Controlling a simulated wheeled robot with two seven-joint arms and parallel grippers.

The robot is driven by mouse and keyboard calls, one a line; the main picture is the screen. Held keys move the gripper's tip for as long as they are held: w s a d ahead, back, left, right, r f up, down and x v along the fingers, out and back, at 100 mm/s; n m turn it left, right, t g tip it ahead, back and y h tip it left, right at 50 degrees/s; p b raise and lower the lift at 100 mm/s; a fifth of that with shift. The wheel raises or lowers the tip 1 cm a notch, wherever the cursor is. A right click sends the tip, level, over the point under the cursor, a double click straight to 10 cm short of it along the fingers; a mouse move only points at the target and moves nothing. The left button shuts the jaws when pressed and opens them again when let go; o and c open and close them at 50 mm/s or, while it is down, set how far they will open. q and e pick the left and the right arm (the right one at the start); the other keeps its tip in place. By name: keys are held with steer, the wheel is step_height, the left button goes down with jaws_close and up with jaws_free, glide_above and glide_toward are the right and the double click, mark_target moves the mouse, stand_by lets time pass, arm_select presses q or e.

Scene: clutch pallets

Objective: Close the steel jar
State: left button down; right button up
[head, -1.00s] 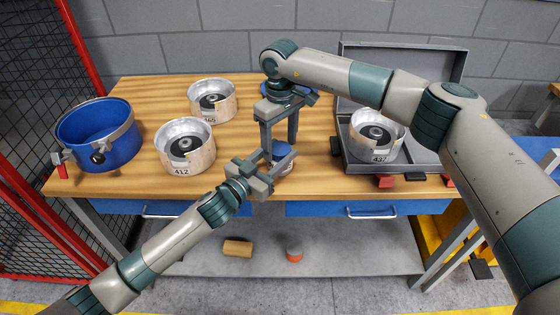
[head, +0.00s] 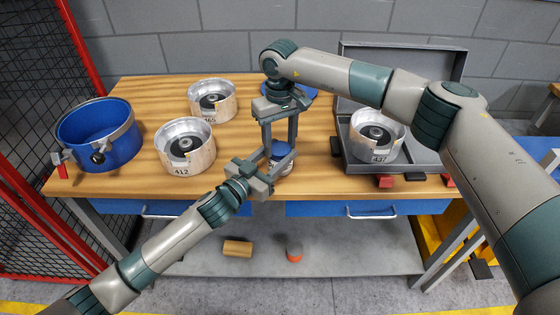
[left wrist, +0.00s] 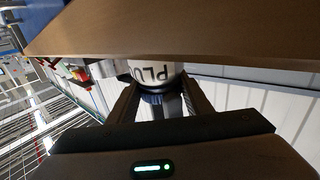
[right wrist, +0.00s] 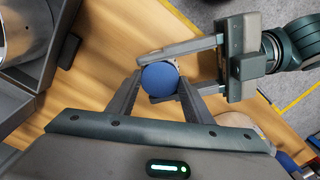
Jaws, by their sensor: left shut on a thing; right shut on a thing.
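The steel jar (head: 284,169) stands at the front edge of the table, mostly hidden by my grippers. The left wrist view shows its pale body (left wrist: 155,72) with upside-down dark lettering. Its round blue lid (head: 281,149) is on top and shows clearly from above in the right wrist view (right wrist: 160,79). A dark band separates body and lid; I cannot tell whether the lid is fully seated. My right gripper (head: 280,148) points down from above, shut on the lid. My left gripper (head: 279,163) comes from the front left, shut on the jar just below the right fingers.
Silver round housings (head: 186,162) and (head: 212,115) stand to the left, beside a blue pot (head: 90,150). Another housing (head: 390,155) sits in an open grey case (head: 420,155) at right. A blue disc (head: 303,91) lies behind my right gripper.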

arm_select(q)
steer(key=shift+f, duration=0.1)
arm_select(e)
steer(key=o, duration=1.2)
steer(key=shift+c, duration=0.2)
steer(key=shift+r, duration=0.1)
steer(key=shift+r, duration=2.15)
steer(key=shift+c, duration=0.3)
step_height(320, 180, up, 4)
steer(key=n, duration=0.3)
steer(key=shift+f, duration=0.2)
